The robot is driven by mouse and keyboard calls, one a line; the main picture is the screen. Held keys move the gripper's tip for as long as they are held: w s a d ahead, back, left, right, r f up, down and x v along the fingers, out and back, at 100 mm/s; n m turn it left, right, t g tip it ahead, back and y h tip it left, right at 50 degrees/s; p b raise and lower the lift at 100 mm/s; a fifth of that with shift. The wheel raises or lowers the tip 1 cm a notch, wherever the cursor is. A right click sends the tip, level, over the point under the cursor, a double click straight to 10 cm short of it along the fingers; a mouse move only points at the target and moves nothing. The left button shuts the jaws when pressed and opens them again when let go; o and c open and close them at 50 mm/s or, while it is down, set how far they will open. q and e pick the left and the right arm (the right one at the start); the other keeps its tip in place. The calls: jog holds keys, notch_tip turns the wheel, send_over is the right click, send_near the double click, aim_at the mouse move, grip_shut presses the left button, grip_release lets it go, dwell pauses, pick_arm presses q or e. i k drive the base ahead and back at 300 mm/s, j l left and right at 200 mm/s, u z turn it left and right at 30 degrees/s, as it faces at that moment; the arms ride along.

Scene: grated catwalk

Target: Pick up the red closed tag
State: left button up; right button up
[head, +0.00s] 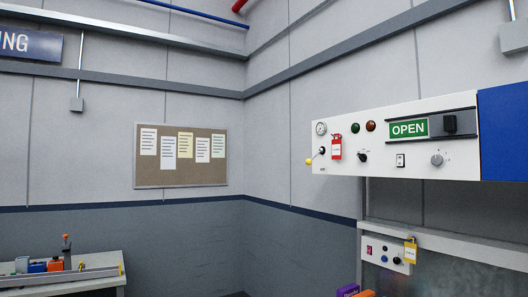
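A red tag (336,150) with a small white label hangs on the front of the white control panel (400,185), left of the green OPEN sign (409,129). Its label is too small to read, so I cannot tell whether it says closed. A yellow tag or padlock (410,251) with a white label hangs on a smaller box (386,254) lower down. Neither of my grippers is in view.
The panel carries a gauge (321,128), a yellow-tipped lever (310,161), lamps and knobs. A grey ledge (450,243) runs below it. A bench (60,283) with coloured parts stands lower left. Purple (347,291) and orange items show at the bottom edge.

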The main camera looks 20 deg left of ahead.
aim_at(336, 144)
jog(key=u, duration=0.3)
jog(key=i, duration=1.45)
